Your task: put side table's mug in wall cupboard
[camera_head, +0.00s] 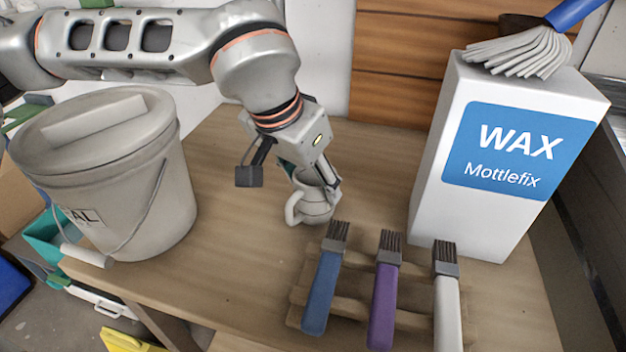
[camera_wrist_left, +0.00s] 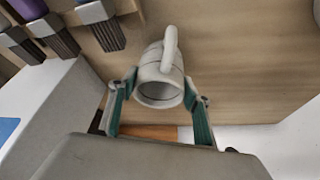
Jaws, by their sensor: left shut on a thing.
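The mug (camera_head: 312,211) is light grey with a handle on its left side in the head view. It stands on, or very close to, the wooden side table (camera_head: 232,262). My left gripper (camera_head: 318,186) comes down from above and is shut on the mug near its rim. In the left wrist view the mug (camera_wrist_left: 160,76) sits between the two green-padded fingers of the left gripper (camera_wrist_left: 160,98), with its opening toward the camera. The wall cupboard cannot be made out for certain. My right gripper is not in view.
A large lidded bucket (camera_head: 130,190) stands left of the mug. A white WAX box (camera_head: 480,215) stands to the right, with a brush (camera_head: 525,50) on top. Blue (camera_head: 322,285), purple (camera_head: 383,300) and white (camera_head: 447,310) brushes lie on a wooden rack in front.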

